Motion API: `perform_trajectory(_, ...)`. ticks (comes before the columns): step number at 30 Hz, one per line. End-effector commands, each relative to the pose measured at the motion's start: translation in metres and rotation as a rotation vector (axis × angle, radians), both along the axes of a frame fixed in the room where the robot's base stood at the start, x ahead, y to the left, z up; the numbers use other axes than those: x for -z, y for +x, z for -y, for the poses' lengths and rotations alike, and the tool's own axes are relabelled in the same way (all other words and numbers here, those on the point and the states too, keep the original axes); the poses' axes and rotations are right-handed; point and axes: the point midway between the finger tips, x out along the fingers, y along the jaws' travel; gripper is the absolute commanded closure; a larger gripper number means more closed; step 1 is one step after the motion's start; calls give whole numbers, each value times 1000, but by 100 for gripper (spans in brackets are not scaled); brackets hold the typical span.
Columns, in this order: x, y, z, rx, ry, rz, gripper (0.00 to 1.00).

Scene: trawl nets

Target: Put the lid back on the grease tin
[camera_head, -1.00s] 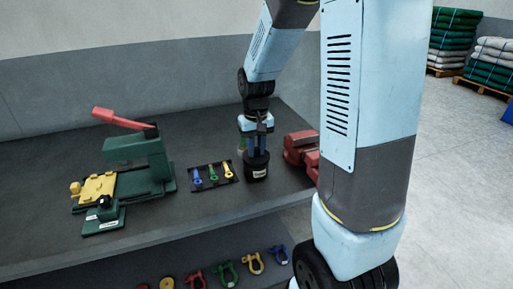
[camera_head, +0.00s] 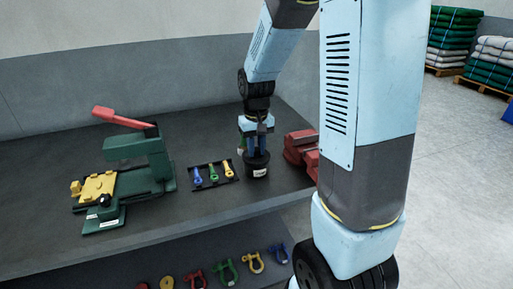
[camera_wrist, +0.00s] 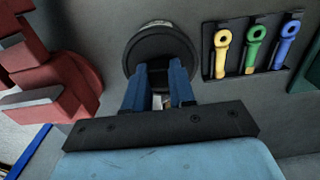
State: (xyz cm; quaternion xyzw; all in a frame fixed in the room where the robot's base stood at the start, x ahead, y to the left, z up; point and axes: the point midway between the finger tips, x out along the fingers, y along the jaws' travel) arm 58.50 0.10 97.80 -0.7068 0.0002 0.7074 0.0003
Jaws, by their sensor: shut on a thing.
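The grease tin (camera_head: 259,172) is a small black round tin with a white label, upright on the dark bench. Its dark round lid (camera_wrist: 150,48) is over the tin's top in the wrist view and hides its mouth. My gripper (camera_wrist: 160,92), with two blue fingers, is shut at the lid's near part, above the tin. It also shows in the head view (camera_head: 257,148), pointing down. The exact grip point is hidden between the fingers. I cannot tell whether the lid sits flush on the rim.
A black tray (camera_head: 213,176) with blue, green and yellow tools lies left of the tin. A red vise (camera_head: 301,148) stands close on the right. A green machine with a red handle (camera_head: 136,148) is farther left. Coloured shackles (camera_head: 226,270) lie on the lower shelf.

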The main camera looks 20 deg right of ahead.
Motion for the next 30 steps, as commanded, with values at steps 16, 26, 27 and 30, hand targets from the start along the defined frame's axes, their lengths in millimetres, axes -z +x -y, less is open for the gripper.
perform_trajectory(16,0,0,0,0,0,0,46)
perform_trajectory(26,0,0,0,0,0,0,20)
perform_trajectory(27,0,0,0,0,0,0,20)
perform_trajectory(30,0,0,0,0,0,0,20)
